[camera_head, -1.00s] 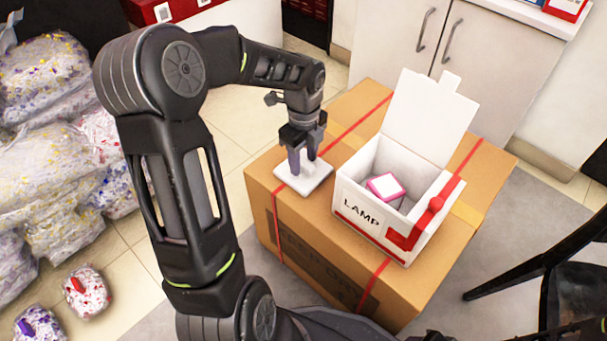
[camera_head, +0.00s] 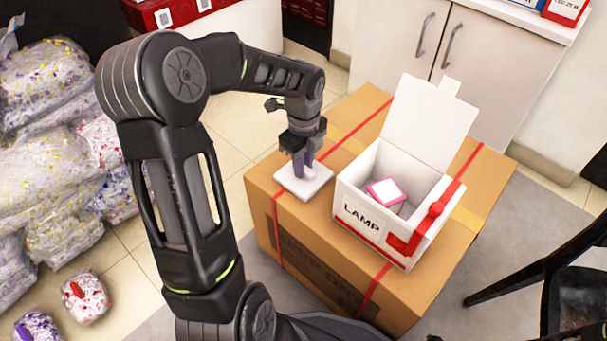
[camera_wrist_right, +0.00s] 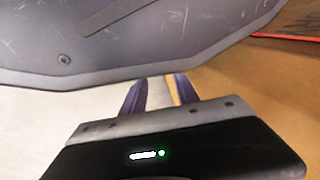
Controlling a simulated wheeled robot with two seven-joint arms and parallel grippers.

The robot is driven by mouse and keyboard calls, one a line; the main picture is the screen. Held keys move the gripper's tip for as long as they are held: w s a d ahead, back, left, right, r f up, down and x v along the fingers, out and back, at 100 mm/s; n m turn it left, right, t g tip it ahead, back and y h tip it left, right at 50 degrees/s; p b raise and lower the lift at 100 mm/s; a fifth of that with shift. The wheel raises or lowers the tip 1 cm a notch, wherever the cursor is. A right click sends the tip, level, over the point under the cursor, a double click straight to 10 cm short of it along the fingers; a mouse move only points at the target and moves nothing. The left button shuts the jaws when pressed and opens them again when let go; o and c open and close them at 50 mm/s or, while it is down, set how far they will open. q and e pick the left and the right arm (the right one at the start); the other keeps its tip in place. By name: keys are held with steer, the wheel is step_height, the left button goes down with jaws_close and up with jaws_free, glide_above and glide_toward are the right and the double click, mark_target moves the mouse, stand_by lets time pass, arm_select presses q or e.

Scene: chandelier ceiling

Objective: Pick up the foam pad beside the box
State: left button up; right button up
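The foam pad (camera_head: 291,183) is a flat white square lying on top of a large cardboard carton, left of the white box (camera_head: 362,213) marked LAMP. The pad appears to rest flat on the carton.
The white box stands open with its lid up and a pink-and-white item (camera_head: 385,191) inside. The carton (camera_head: 330,265) has red straps. A black chair (camera_head: 560,270) is at the right, cabinets (camera_head: 440,45) behind, and filled clear bags (camera_head: 50,170) at the left.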

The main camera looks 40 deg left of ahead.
arm_select(q)
jaws_close()
step_height(320, 180, up, 10)
steer(key=p, duration=0.4)
steer(key=shift+p, duration=0.3)
stand_by(0.4)
